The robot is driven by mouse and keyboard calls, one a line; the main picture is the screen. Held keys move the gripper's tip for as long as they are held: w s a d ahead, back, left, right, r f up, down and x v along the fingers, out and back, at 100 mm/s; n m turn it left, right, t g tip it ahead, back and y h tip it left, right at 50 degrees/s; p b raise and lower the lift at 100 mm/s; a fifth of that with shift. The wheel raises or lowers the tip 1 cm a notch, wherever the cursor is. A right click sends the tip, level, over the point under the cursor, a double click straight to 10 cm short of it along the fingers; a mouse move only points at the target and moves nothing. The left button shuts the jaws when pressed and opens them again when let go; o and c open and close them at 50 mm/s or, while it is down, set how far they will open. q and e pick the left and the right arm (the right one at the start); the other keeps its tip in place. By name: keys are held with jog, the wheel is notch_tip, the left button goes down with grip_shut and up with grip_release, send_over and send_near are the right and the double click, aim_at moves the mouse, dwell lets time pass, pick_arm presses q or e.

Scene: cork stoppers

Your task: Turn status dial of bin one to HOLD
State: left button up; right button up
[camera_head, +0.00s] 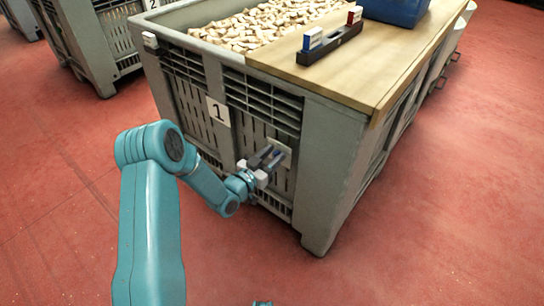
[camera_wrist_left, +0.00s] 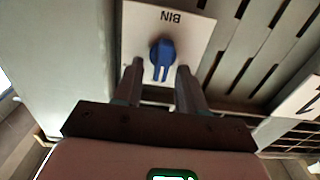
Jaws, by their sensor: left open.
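Bin one is a grey slatted crate (camera_head: 335,150) with a white "1" label (camera_head: 218,111) on its front. A pale plate (camera_head: 286,153) on that front carries the status dial, mostly hidden by my gripper in the head view. In the left wrist view the white plate (camera_wrist_left: 195,32) reads "BIN" upside down, and the blue dial (camera_wrist_left: 162,52) sits on it. My left gripper (camera_head: 268,156) is open in front of the dial. In the wrist view its fingers (camera_wrist_left: 159,72) are on either side of the dial's lower part; contact is unclear. No HOLD mark is readable.
Cork stoppers (camera_head: 265,25) fill the bin's top. A wooden board (camera_head: 370,60) bears a dark holder (camera_head: 332,45) with blue and red pieces, and a blue box (camera_head: 395,8). Another grey crate (camera_head: 85,45) stands at the back left. The red floor (camera_head: 450,200) is clear.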

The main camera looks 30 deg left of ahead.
pick_arm(q)
grip_shut()
pick_arm(e)
jog(key=shift+f, duration=0.1)
pick_arm(q)
jog(key=shift+a+f+n+b, duration=0.15)
jog(key=shift+n+b, duration=0.2)
jog(key=shift+n, duration=0.75)
jog(key=n, duration=0.3)
jog(key=shift+a+b, duration=0.2)
jog(key=shift+b, duration=0.15)
jog(key=n, duration=0.3)
jog(key=shift+a+f+n, duration=0.15)
jog(key=shift+a+n, duration=0.05)
jog(key=shift+n, duration=0.2)
jog(key=shift+a+f+n, duration=0.1)
jog(key=shift+f+n, duration=0.05)
jog(key=shift+n, duration=1.25)
pick_arm(e)
jog(key=shift+w+d+f, duration=0.15)
jog(key=shift+w+f, duration=0.35)
jog(key=shift+f, duration=0.25)
